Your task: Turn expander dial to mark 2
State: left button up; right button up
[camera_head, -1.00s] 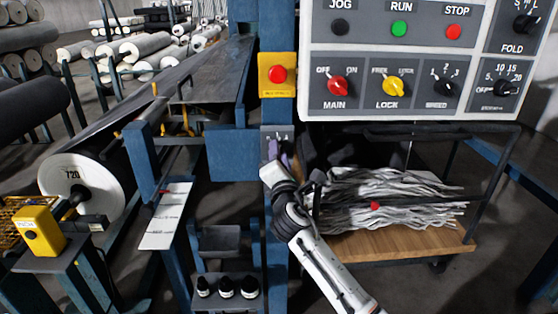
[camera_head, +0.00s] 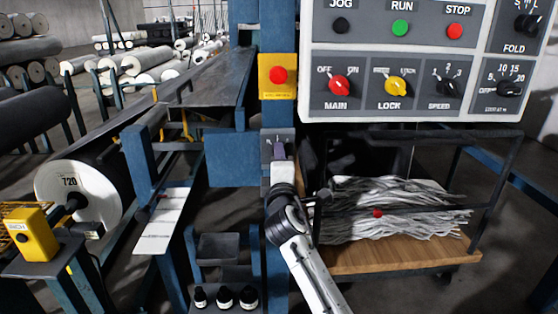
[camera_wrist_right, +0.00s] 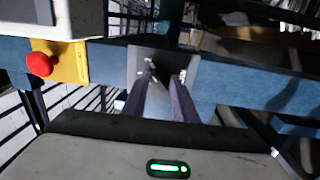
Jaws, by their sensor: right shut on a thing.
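A small grey dial plate (camera_head: 290,138) with white marks is fixed to the blue post below the yellow stop box. It also shows in the right wrist view (camera_wrist_right: 160,58). My right gripper (camera_head: 279,147) is at the plate, its purple fingers pointing straight at it. In the right wrist view its two fingers (camera_wrist_right: 164,80) reach the plate and are shut on the expander dial. The dial's knob is mostly hidden by the fingers, and I cannot read which mark it points to. My left gripper is not in view.
A yellow box with a red button (camera_head: 278,76) is just above the plate. A control panel (camera_head: 410,60) with knobs and buttons hangs at the upper right. A cart (camera_head: 400,258) of grey strips stands right of my arm. A shelf with several bottles (camera_head: 225,297) is lower left.

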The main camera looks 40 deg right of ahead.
jog(key=shift+f, duration=0.15)
jog(key=o, duration=1)
jog(key=shift+o, duration=0.2)
jog(key=v, duration=1)
jog(key=shift+s, duration=0.15)
